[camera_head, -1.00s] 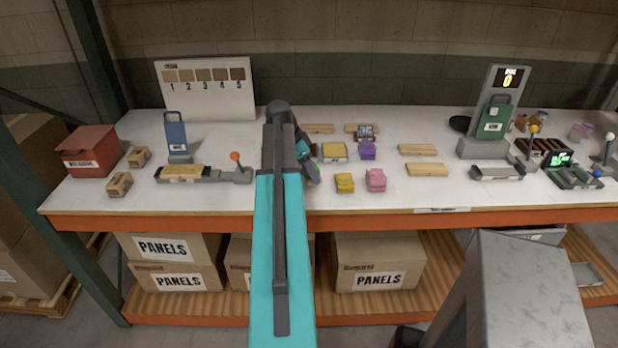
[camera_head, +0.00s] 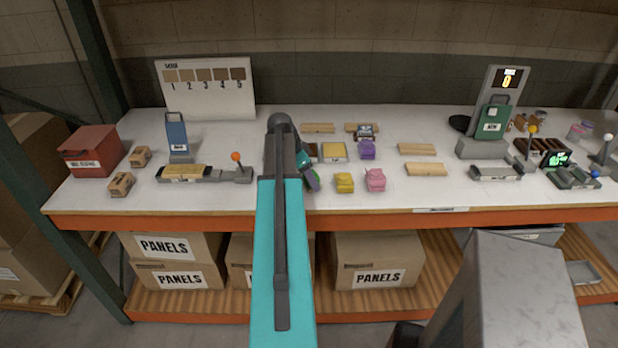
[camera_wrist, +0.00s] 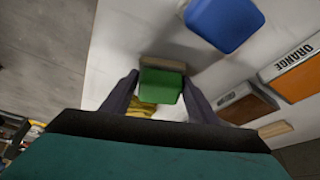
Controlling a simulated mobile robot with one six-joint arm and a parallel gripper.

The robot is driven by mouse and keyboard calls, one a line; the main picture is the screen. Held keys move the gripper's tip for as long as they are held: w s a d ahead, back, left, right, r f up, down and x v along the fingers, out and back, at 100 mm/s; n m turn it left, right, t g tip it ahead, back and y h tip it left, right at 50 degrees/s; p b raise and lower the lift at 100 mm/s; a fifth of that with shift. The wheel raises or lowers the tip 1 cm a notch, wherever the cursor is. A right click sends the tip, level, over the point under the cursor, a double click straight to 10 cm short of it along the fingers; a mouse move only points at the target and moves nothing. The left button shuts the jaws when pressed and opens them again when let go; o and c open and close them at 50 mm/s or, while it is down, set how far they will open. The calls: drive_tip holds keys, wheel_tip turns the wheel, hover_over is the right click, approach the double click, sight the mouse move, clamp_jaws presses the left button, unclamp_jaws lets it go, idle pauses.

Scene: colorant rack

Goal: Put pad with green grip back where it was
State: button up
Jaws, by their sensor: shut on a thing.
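The pad with the green grip (camera_wrist: 161,86) is between the two dark fingers of my gripper (camera_wrist: 160,92) in the wrist view. My gripper is shut on the green grip. The pad's pale tan block shows just beyond the grip, over the white table. I cannot tell whether the pad touches the table. In the head view my gripper is mostly hidden behind my own arm, left of the yellow pad (camera_head: 344,183). A bit of green shows there, but the pad is not clear.
A purple pad (camera_head: 367,150) and a pink pad (camera_head: 376,180) stand to the right. An orange tray (camera_wrist: 299,76) labelled ORANGE and a brown tray (camera_wrist: 247,104) lie beside the gripper. A blue-looking pad (camera_wrist: 225,22) is close by. The table's front strip (camera_head: 420,196) is clear.

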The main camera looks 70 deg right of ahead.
drive_tip(key=shift+f, duration=0.15)
drive_tip(key=o, duration=0.9)
drive_tip(key=shift+o, duration=0.2)
drive_tip(key=shift+r, duration=0.2)
drive_tip(key=b+v, duration=0.3)
drive_tip(key=v, duration=0.9)
idle(0.5)
